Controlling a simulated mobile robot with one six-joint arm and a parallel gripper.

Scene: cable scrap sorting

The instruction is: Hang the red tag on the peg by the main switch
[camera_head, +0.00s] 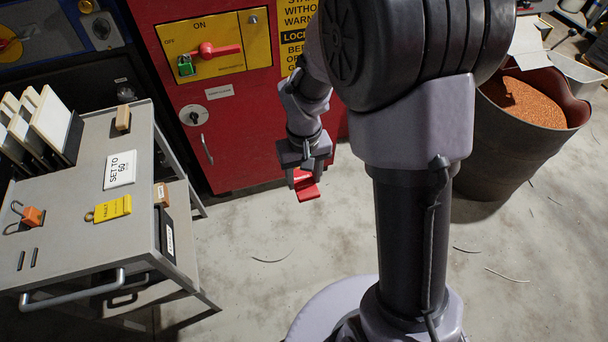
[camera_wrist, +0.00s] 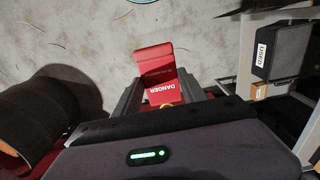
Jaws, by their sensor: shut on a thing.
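The red tag (camera_head: 307,191) is held in my gripper (camera_head: 304,176), low in front of the red cabinet (camera_head: 250,130) and apart from it. In the wrist view the tag (camera_wrist: 158,68) sits between the two fingers (camera_wrist: 160,95); it looks bent, with upside-down DANGER lettering. The main switch is a red handle (camera_head: 216,50) on a yellow plate (camera_head: 240,62) marked ON and OFF. A green padlock (camera_head: 186,66) hangs at its left end. A small grey fitting (camera_head: 253,20) is at the plate's upper right; I cannot tell whether it is the peg.
A grey cart (camera_head: 75,245) at left carries a yellow tag (camera_head: 112,208), an orange padlock (camera_head: 33,216), a SET TO 60 card (camera_head: 120,169) and upright panels (camera_head: 50,122). A dark barrel of copper granules (camera_head: 500,150) stands right. Floor between is mostly clear, with stray wires.

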